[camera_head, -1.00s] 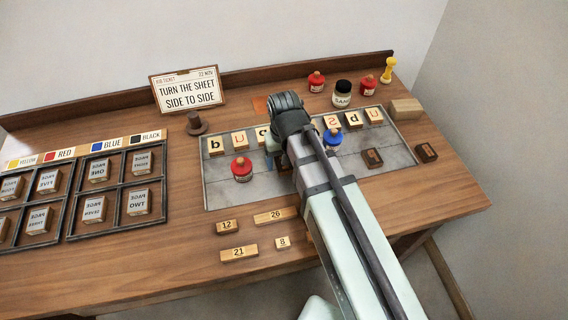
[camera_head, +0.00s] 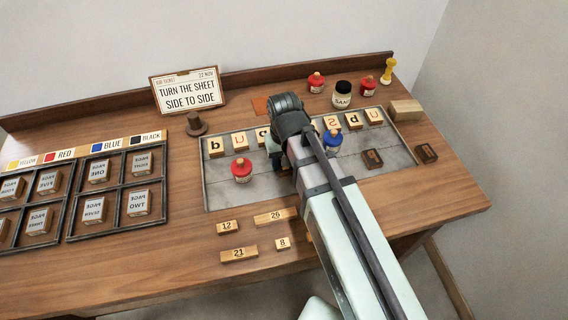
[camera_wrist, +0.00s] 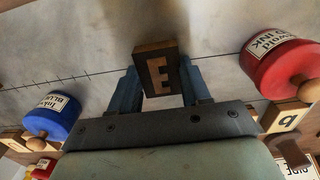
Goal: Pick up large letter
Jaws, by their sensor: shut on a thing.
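My gripper (camera_wrist: 160,92) is shut on a dark wooden letter block marked E (camera_wrist: 158,70), which sits between its two blue fingers in the wrist view. The block is over or on the grey metal plate (camera_wrist: 60,40); I cannot tell whether it touches. In the head view my arm hides the block and most of the gripper (camera_head: 283,165). Several pale letter blocks, among them b (camera_head: 215,147), S (camera_head: 333,122), d (camera_head: 353,120) and u (camera_head: 374,116), stand in a row along the plate's back.
A red ink pot (camera_head: 241,169) and a blue ink pot (camera_head: 332,140) stand on the plate, either side of my gripper. Two dark blocks (camera_head: 372,158) (camera_head: 427,153) lie at right. Number blocks (camera_head: 239,254) lie in front. Divided trays (camera_head: 107,236) fill the left.

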